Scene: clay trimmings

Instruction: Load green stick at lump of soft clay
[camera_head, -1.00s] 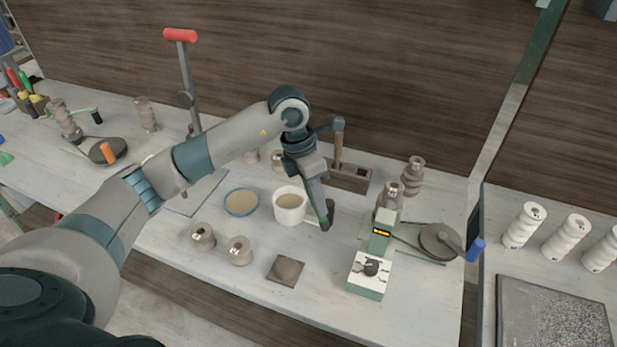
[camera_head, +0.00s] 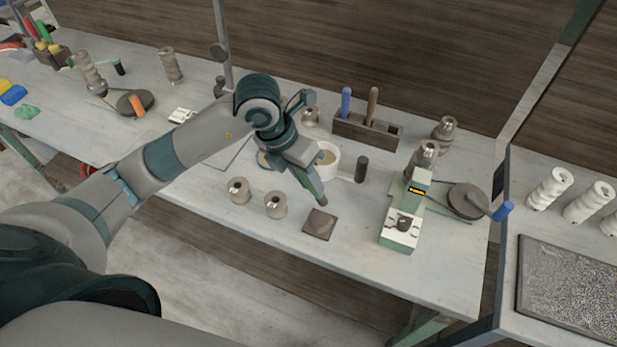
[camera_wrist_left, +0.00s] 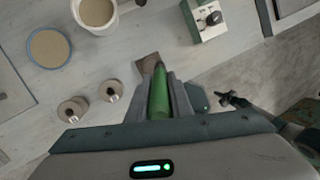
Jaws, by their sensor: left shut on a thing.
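The green stick (camera_wrist_left: 159,97) is held between the fingers of my left gripper (camera_wrist_left: 164,95) in the left wrist view, pointing away from the palm. In the head view my left gripper (camera_head: 312,190) hangs above the table, close behind the clay, and mostly hides the stick. The lump of soft clay (camera_head: 319,224) is a flat brown-grey square on the table. It also shows in the left wrist view (camera_wrist_left: 148,62), just beyond the stick's tip; I cannot tell whether they touch. My right gripper is not in view.
Two brown spools (camera_head: 238,190) stand left of the clay. A white mug (camera_head: 329,168) and a dark cylinder (camera_head: 361,170) stand behind it. A green device with a display (camera_head: 399,236) stands to the right. The table between clay and device is clear.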

